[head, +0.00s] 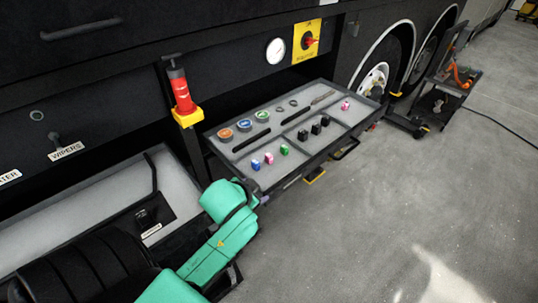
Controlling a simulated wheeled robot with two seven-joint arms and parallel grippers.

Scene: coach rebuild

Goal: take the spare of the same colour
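An open grey drawer tray (268,182) holds small parts in compartments. In its front left compartment stand a small blue piece (255,164), a pink piece (269,158) and a green piece (284,150). Another pink piece (345,105) lies alone in the right compartment. Three black pieces (316,129) stand between them. Behind are round parts with orange (225,134), blue (244,125) and green (262,116) faces. A teal arm of mine reaches up from the bottom, its upper end close to the tray's left corner. I make out no gripper fingers.
A red cylinder (182,95) with a yellow collar stands at the tray's back left. A yellow panel with a red knob (309,41) and a white gauge (276,50) are above the tray. A black wheeled stand (445,85) is at the right. The concrete floor (400,210) is open.

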